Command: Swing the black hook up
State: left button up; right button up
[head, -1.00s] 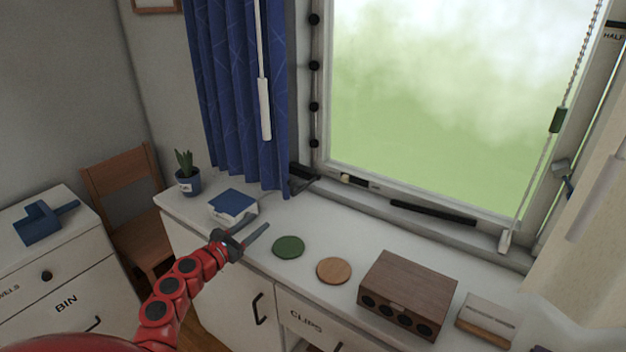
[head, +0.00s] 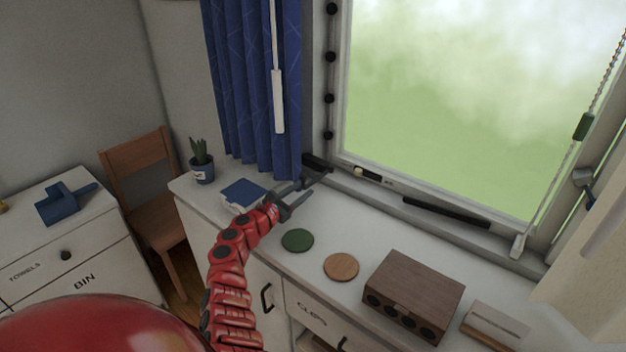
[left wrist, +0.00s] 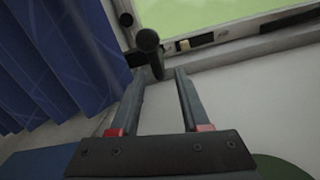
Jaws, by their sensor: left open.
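The black hook (head: 318,164) sits at the lower left corner of the window, beside the curtain's lower edge. In the left wrist view a dark piece with a round end, which looks like the hook (left wrist: 148,41), stands just beyond my fingertips. It hangs downward, with its lower end close to the gap between the fingers. My left gripper (head: 306,189) is open, just in front of and below the hook; its two fingers (left wrist: 160,76) point at it. I see nothing held between them. Whether a finger touches the hook I cannot tell. My right gripper is out of view.
The blue curtain (head: 255,100) hangs close on the left. A blue-topped box (head: 243,194) and a potted plant (head: 202,163) stand near my left arm. Green (head: 298,240) and tan (head: 341,267) discs and a wooden box (head: 413,285) lie along the counter.

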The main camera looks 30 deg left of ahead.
aim_at(313, 182)
pick_arm(q)
jog(key=w, duration=0.3)
jog(key=shift+w+d, duration=0.15)
jog(key=shift+w, duration=0.1)
jog(key=shift+w+f, duration=0.1)
jog(key=shift+w, duration=0.6)
jog(key=shift+w+d, duration=0.15)
jog(key=shift+w, duration=0.55)
grip_shut()
